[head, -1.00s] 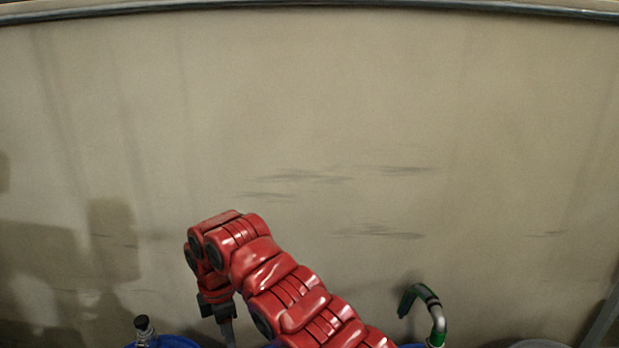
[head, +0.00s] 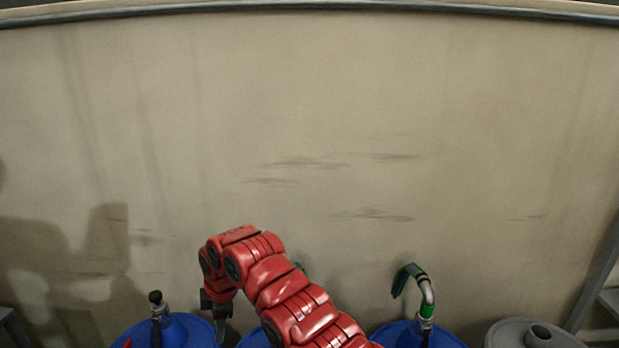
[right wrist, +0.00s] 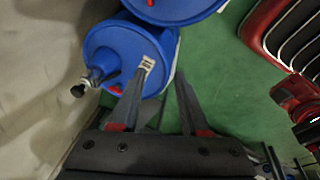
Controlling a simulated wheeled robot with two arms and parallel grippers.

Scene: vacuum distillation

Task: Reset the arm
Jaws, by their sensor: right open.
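My red right arm reaches in from the bottom of the head view, and my right gripper (head: 221,322) hangs from it, pointing down, just right of a blue drum. In the right wrist view my right gripper (right wrist: 157,82) is open, with its two dark fingers spread and nothing seen held between them. My left gripper is not in view.
A blue drum (head: 190,332) with a black-capped fitting stands at lower left; it also shows in the right wrist view (right wrist: 112,52). Another blue drum (head: 395,334) carries a green hooked nozzle (head: 427,290). A grey drum (head: 505,338) stands at right. A bare wall (head: 320,120) rises behind.

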